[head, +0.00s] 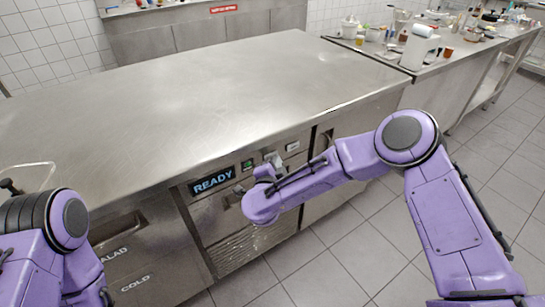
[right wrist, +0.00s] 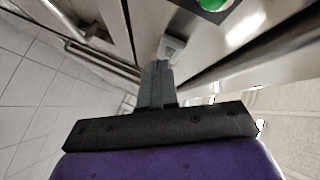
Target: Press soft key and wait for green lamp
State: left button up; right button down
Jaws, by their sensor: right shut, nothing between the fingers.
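The front panel of the steel counter carries a dark display (head: 213,181) that reads READY. Beside it is a small green lamp (head: 247,163), which shows bright green at the top of the right wrist view (right wrist: 213,4). My right gripper (head: 272,160) is at the panel, just right of the lamp. In the right wrist view its shut, empty fingers (right wrist: 160,68) point at a pale grey key (right wrist: 173,47). The fingertips are at the key's near edge; I cannot tell if they touch. My left gripper is out of view.
A second counter (head: 400,62) at the back right holds a white jug (head: 418,48) and small items. A pale switch (head: 293,146) sits right of my gripper. Tiled floor (head: 340,262) lies in front.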

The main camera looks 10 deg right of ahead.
jog(key=shift+w+a, duration=0.15)
jog(key=shift+w, duration=0.35)
dwell(0.7)
jog(key=shift+s, duration=0.1)
jog(key=shift+s+d+p, duration=0.3)
jog(key=shift+s+p, duration=0.05)
jog(key=shift+s, duration=0.45)
jog(key=s, duration=0.1)
jog(key=s+d+p, duration=0.1)
jog(key=s, duration=0.1)
jog(key=s+p, duration=0.1)
jog(key=shift+s+d, duration=0.35)
jog(key=shift+d, duration=0.05)
dwell(0.5)
